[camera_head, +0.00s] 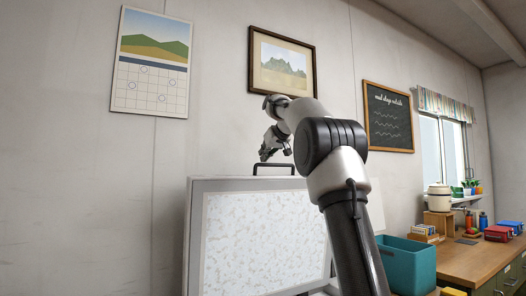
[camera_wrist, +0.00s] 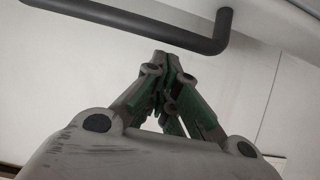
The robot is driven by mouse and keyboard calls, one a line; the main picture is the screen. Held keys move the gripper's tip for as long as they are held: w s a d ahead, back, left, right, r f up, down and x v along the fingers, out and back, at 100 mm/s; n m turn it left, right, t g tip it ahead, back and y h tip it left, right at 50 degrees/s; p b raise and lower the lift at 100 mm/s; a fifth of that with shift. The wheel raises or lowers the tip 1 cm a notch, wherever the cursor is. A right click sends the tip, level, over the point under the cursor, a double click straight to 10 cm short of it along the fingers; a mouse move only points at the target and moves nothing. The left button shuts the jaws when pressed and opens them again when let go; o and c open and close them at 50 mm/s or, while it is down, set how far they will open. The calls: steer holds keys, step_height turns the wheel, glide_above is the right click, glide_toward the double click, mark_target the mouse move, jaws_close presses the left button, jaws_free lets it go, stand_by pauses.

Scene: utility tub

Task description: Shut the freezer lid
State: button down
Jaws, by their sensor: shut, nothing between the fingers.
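The freezer lid (camera_head: 262,240) stands open and upright, its frosted, speckled inner panel towards the head camera. A dark bar handle (camera_head: 274,165) sticks up from its top edge; it also shows in the wrist view (camera_wrist: 130,27), crossing the upper left. My gripper (camera_head: 265,156) is just above the lid's top edge, level with the handle. In the wrist view my gripper (camera_wrist: 166,62) has its fingers together and empty, with the handle a little beyond the tips. I cannot tell whether they touch. My forearm hides the lid's right edge.
A teal bin (camera_head: 408,262) stands right of the lid, beside a wooden counter (camera_head: 470,262) with boxes and bottles. A calendar (camera_head: 151,62), a framed picture (camera_head: 282,64) and a chalkboard (camera_head: 388,117) hang on the wall behind. The space left of the lid is clear.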

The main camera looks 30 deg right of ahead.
steer(key=shift+s+f, duration=0.25)
steer(key=shift+s, duration=0.05)
steer(key=shift+s, duration=0.1)
